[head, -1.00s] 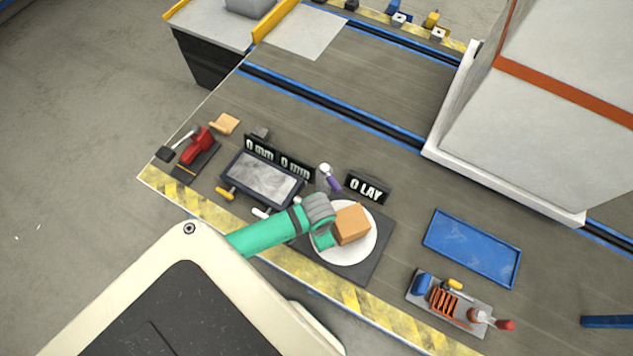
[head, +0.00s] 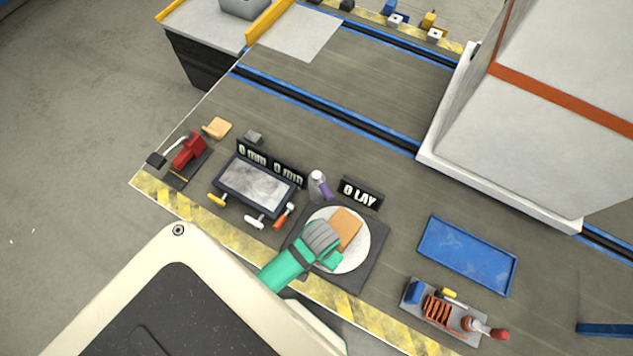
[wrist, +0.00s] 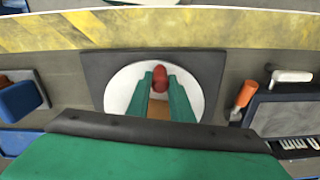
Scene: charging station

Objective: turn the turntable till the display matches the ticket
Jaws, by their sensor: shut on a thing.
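The turntable is a white disc (head: 361,243) on a dark square base (head: 375,262). A tan block (head: 346,222) sits on the disc, partly hidden by my gripper (head: 330,258). The wrist view also shows the disc (wrist: 118,90), with my two green fingers (wrist: 160,85) over it. They are closed on a small red knob (wrist: 160,71). Part of the tan block (wrist: 158,109) shows between the fingers. The display (head: 360,193) behind the turntable reads "0 LAY". I cannot make out a ticket.
A purple-and-grey bottle-like item (head: 319,187) stands close behind.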

